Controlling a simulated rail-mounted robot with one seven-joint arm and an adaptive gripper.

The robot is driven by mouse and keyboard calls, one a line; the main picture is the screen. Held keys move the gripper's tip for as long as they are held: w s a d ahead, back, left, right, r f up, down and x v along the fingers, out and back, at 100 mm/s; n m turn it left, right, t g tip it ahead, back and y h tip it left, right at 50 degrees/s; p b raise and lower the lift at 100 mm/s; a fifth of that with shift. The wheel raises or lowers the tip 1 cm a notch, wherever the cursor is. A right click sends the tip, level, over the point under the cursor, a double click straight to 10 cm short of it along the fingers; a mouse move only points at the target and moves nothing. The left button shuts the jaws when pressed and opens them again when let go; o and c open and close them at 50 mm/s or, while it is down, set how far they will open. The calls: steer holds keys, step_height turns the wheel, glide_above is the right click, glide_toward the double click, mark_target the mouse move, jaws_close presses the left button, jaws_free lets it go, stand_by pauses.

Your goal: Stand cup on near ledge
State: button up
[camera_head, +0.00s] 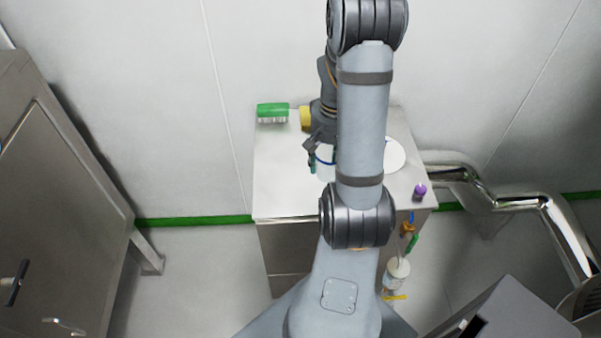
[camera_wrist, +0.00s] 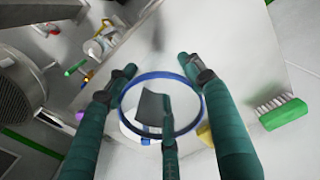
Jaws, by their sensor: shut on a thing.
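My gripper (camera_head: 314,158) is over the left middle of the steel worktop (camera_head: 280,185), partly hidden by my arm in the head view. In the wrist view its teal fingers (camera_wrist: 160,82) close around a pale cup with a blue rim (camera_wrist: 152,76). Two fingers are at the rim's sides, and one crosses the rim at the bottom of the picture. I cannot tell whether the cup touches the worktop. No separate ledge stands out on the worktop.
A green brush (camera_head: 272,112) lies at the worktop's back left. A white round thing (camera_head: 396,155) is at the right, partly behind my arm. A purple item (camera_head: 420,190) is at the right edge. A white container (camera_head: 397,272) stands lower right. The worktop's front left is clear.

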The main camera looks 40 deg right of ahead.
steer(key=p, duration=0.1)
glide_above(301, 184)
step_height(301, 184, down, 5)
steer(key=shift+s+r, duration=0.1)
steer(key=shift+r, duration=0.1)
steer(key=shift+f, duration=2.1)
steer(key=shift+f, duration=0.15)
steer(key=o, duration=1.1)
